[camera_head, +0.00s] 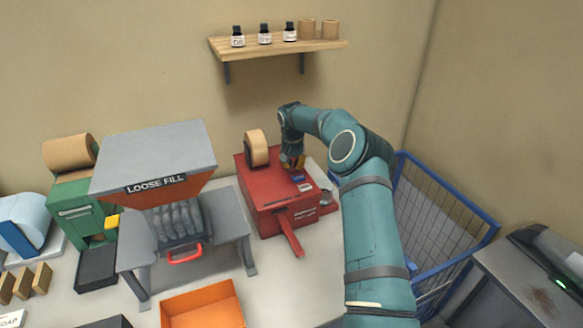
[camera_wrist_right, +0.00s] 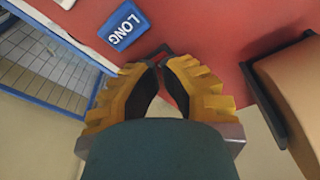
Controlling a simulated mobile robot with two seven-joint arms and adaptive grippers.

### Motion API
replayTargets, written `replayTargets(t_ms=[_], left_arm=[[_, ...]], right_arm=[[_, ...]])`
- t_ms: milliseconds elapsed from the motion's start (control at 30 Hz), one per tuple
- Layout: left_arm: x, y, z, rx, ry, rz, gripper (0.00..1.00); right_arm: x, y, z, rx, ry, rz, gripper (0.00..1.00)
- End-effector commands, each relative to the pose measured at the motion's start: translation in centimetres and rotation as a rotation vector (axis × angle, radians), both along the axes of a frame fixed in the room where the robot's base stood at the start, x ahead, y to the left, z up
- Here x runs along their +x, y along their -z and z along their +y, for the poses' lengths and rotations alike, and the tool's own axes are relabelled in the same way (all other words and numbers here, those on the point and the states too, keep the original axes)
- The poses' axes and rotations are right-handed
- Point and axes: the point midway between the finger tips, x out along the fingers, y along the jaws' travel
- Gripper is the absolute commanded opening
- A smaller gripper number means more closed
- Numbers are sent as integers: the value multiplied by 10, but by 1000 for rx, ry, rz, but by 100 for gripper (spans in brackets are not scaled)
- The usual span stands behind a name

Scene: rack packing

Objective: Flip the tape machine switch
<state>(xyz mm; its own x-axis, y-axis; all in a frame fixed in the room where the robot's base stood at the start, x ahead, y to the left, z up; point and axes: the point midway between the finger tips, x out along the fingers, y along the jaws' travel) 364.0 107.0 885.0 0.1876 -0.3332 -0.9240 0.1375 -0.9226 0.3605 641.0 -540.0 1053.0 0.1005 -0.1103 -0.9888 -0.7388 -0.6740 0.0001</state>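The red tape machine (camera_head: 268,190) stands on the counter with a tan tape roll (camera_head: 256,148) at its back left. Its red top (camera_wrist_right: 210,25) fills much of the right wrist view, with a blue label (camera_wrist_right: 123,25) reading LONG. A small dark piece, perhaps the switch (camera_wrist_right: 166,50), shows just past my fingertips; whether they touch it I cannot tell. My right gripper (camera_head: 291,164) is over the machine's top, pointing down. In the wrist view its yellow fingertips (camera_wrist_right: 159,66) are together, with nothing visible held. My left gripper is not in view.
A grey LOOSE FILL hopper (camera_head: 155,160) stands left of the machine, with an orange bin (camera_head: 203,304) in front. A blue wire cage (camera_head: 445,220) is at the right. A wooden shelf (camera_head: 275,48) with bottles is on the wall above. Some counter in front of the machine is clear.

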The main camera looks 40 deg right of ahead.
Motion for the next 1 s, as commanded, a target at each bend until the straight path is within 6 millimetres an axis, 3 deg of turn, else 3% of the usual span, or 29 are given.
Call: replayTargets(t_ms=[800,1000], left_arm=[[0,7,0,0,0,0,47],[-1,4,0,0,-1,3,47]], right_arm=[[0,12,0,0,-1,0,0],[0,6,0,-1,-1,-1,0]])
